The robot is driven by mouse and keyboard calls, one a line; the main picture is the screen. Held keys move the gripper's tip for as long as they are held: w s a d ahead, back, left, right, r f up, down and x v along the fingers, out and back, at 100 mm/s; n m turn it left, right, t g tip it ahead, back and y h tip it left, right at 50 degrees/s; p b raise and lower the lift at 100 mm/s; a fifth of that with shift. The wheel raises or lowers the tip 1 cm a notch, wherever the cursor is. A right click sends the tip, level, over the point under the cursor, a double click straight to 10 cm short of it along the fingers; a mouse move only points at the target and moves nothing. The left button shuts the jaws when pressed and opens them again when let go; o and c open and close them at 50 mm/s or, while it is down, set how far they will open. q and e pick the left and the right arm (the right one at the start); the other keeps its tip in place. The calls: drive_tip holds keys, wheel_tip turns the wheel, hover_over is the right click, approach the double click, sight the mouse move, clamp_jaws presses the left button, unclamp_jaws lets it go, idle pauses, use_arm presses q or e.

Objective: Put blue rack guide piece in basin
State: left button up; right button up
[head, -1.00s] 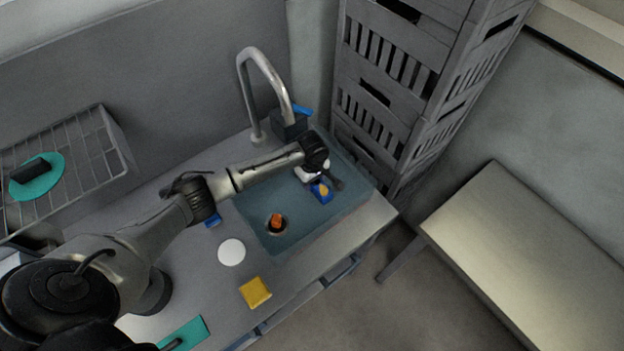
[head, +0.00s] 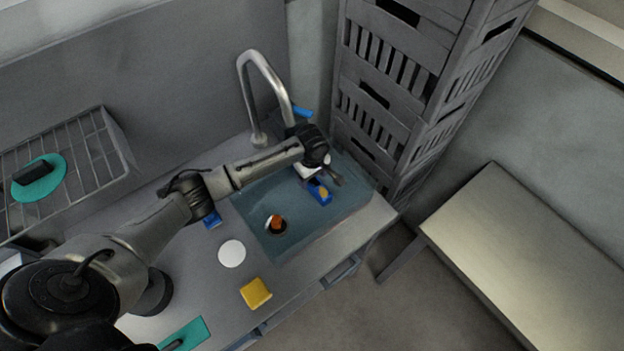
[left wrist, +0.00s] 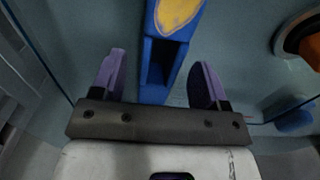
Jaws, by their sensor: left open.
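A blue piece with a yellow patch (head: 319,192) is at the basin's right part in the head view. It also shows in the left wrist view (left wrist: 158,68), between the fingers in the picture, with a slot in its near end. I cannot tell whether it touches the basin floor. My left gripper (left wrist: 160,78) is open, one purple-padded finger each side of the piece, with gaps. In the head view the left gripper (head: 331,176) is over the basin (head: 300,228), a teal-blue sink. A second small blue thing (head: 212,219) lies on the counter left of the basin. My right gripper is not seen.
An orange object (head: 277,224) sits at the drain. A faucet (head: 262,85) rises behind the basin. A white disc (head: 232,253) and yellow sponge (head: 255,293) lie on the counter. Stacked grey crates (head: 385,95) stand close behind right. A wire rack (head: 90,160) is far left.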

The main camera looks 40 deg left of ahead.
use_arm(q)
drive_tip(key=shift+r, duration=1.15)
drive_tip(key=shift+s, duration=0.1)
